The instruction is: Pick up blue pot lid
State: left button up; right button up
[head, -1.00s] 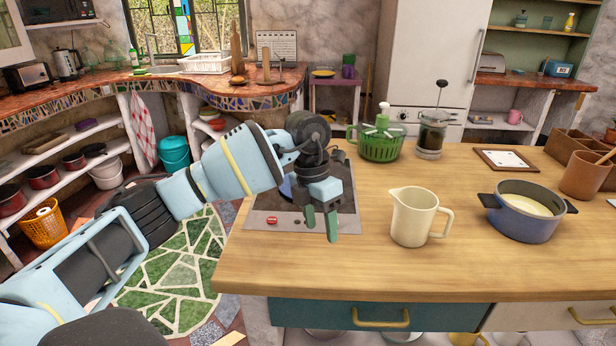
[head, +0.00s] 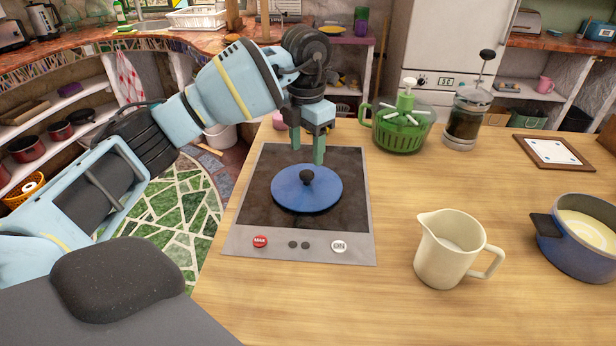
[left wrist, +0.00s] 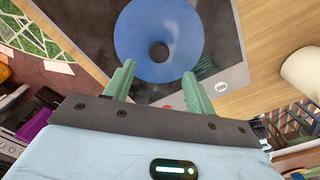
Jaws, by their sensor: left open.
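The blue pot lid (head: 307,188) is a round disc with a dark knob on top. It lies flat on the dark cooktop (head: 262,212) set in the wooden counter. My left gripper (head: 307,150) is open and empty, pointing down, above and just behind the lid in the head view. In the left wrist view the lid (left wrist: 160,36) and its knob lie beyond the open green fingers (left wrist: 158,88). No contact between fingers and knob shows. My right gripper is not in view.
A cream jug (head: 447,250) stands right of the cooktop, with a blue pot (head: 575,245) farther right. A green salad spinner (head: 402,128), a French press (head: 466,118) and a framed sheet (head: 551,152) stand behind. The counter front is clear.

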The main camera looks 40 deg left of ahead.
aim_at(307, 173)
pick_arm(q)
jog(key=shift+s+f, duration=0.1)
jog(key=shift+s, duration=0.05)
jog(key=shift+d+f, duration=0.1)
jog(key=shift+f, duration=0.3)
jog(key=shift+w+a+f, duration=0.1)
jog(key=shift+w+f, duration=0.05)
jog(key=shift+f, duration=1.55)
jog(key=shift+w+a+f, duration=0.1)
jog(key=shift+f, duration=1.55)
jog(key=c, duration=1.1)
